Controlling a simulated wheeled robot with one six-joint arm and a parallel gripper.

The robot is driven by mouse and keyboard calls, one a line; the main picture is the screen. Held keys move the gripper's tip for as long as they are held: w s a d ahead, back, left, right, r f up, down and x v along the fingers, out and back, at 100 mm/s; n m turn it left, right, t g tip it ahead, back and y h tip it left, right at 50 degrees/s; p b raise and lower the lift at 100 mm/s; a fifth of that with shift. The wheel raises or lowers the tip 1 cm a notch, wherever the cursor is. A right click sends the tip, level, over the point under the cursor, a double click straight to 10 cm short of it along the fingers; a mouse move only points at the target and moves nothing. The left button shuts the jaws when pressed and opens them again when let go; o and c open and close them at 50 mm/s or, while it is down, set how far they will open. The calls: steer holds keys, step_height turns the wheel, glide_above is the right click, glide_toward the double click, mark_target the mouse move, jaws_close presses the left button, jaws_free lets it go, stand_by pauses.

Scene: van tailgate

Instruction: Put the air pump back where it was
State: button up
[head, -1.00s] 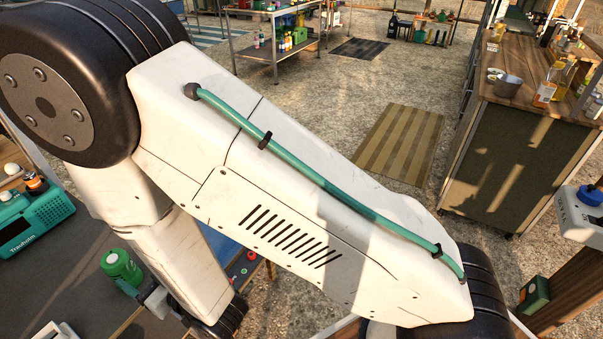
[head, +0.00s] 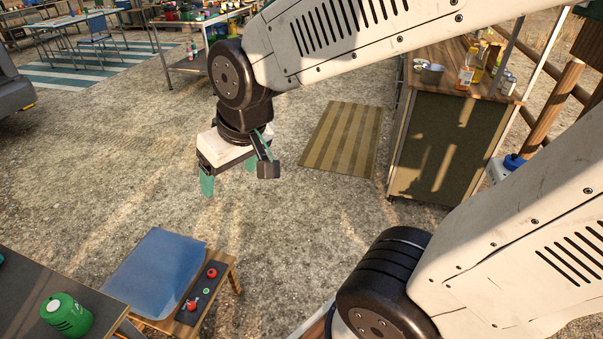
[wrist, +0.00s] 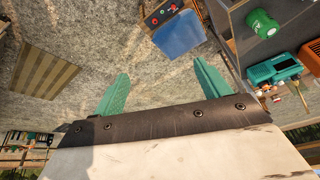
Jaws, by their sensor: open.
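My gripper (head: 229,176) hangs open and empty over the gravel, with its two green fingers apart. It also shows in the wrist view (wrist: 160,69), with nothing between the fingers. I cannot tell for certain which thing is the air pump. A green canister-like item with a pale cap (head: 67,314) stands on the grey tailgate surface (head: 25,285) at lower left; it also shows in the wrist view (wrist: 262,24). A teal box-shaped device (wrist: 273,70) lies beside it in the wrist view. My gripper is well away from both.
A low wooden bench (head: 228,276) bears a blue mat (head: 155,270) and a dark strip with red knobs (head: 197,292). A cabinet (head: 440,150) with bottles and a pot stands at right. A striped mat (head: 340,140) lies on the gravel. Open ground surrounds my gripper.

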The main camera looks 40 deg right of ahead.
steer(key=s+d+r+g, duration=0.1)
steer(key=s+d+r, duration=0.1)
steer(key=s, duration=0.4)
steer(key=s+d+r+m+g+h, duration=0.1)
steer(key=s+d+g, duration=0.1)
steer(key=s+d, duration=0.2)
steer(key=s, duration=0.2)
steer(key=shift+s+r, duration=0.35)
